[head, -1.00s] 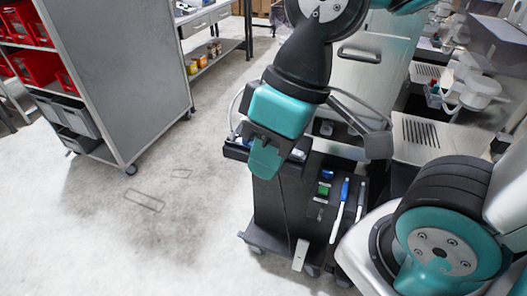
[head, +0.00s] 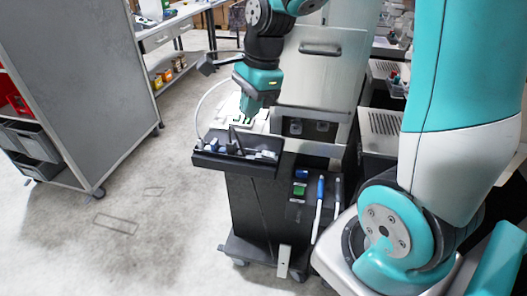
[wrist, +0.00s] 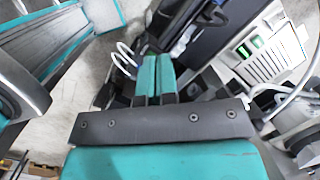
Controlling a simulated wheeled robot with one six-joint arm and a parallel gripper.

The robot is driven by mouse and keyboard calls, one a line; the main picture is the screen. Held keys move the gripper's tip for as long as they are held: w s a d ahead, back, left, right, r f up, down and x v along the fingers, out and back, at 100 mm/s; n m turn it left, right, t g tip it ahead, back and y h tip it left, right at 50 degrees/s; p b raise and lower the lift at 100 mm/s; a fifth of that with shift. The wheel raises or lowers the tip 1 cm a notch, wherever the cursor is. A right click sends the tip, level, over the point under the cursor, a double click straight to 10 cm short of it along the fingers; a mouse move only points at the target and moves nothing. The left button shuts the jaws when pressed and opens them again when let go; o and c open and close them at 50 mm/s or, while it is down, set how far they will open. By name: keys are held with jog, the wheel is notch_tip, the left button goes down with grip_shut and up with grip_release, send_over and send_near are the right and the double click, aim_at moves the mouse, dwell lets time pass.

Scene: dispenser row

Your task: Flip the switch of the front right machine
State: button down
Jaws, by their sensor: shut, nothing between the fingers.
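A dark machine (head: 262,215) on a wheeled base stands at the middle of the head view. Its front has a green switch-like part (head: 299,190) below a blue one. My gripper (head: 248,114) points down just above and behind the machine's black front tray, over a pale panel. In the wrist view the two teal fingers (wrist: 155,75) are together and empty. I cannot tell which part is the task's switch, nor which machine counts as front right.
The black tray (head: 205,160) juts out under my gripper and holds small items. A grey cabinet (head: 85,85) stands at the left. A tall steel housing (head: 320,75) rises behind. Open floor (head: 165,235) lies between cabinet and machine.

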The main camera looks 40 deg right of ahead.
aim_at(262, 153)
jog(key=w+d+f+m+h, duration=0.1)
jog(key=w+d+f+m, duration=0.2)
jog(key=d+m, duration=0.5)
jog(key=shift+d+f+m+b, duration=0.35)
jog(key=shift+f+m, duration=0.15)
jog(key=shift+m, duration=0.3)
jog(key=shift+f, duration=0.1)
jog(key=f, duration=0.4)
jog(key=w+a+f+p, duration=0.1)
jog(key=f, duration=0.4)
jog(key=f+p, duration=0.1)
jog(key=f, duration=0.3)
jog(key=shift+w+a+f, duration=0.25)
jog(key=shift+w+f, duration=0.05)
jog(key=shift+w, duration=0.05)
